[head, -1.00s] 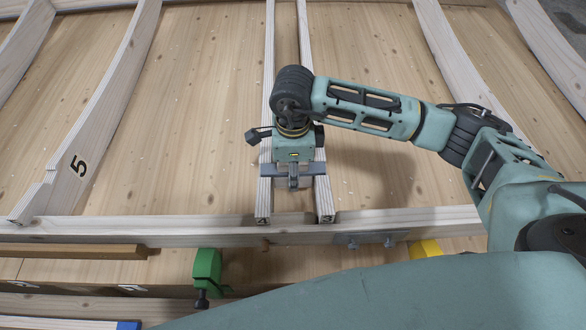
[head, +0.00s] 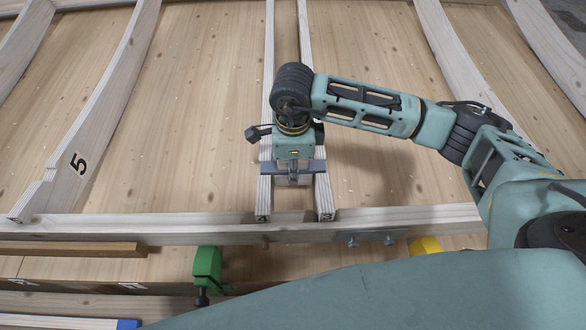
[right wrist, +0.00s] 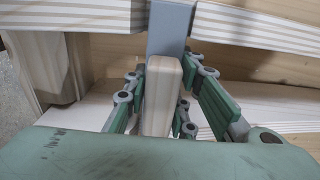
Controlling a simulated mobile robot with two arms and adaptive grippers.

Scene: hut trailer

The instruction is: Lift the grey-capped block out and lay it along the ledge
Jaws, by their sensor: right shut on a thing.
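The grey-capped block has a grey bar (head: 268,168) that spans two parallel wooden rails (head: 264,200), and a pale wooden body. In the right wrist view the wooden body (right wrist: 160,95) stands between the fingers, with the grey bar (right wrist: 170,27) beyond it. My right gripper (head: 293,178) points down over the slot between the rails and is shut on the block. In the head view the gripper hides much of the block, and I cannot tell whether the bar is clear of the rails. My left gripper is not in view.
A long wooden beam (head: 130,228) crosses in front of the rails, with a metal plate (head: 375,236) on it. A green clamp (head: 207,268), a yellow piece (head: 424,247) and a brown strip (head: 70,249) are nearer. Curved ribs (head: 100,125) stand at left; bare boards lie between.

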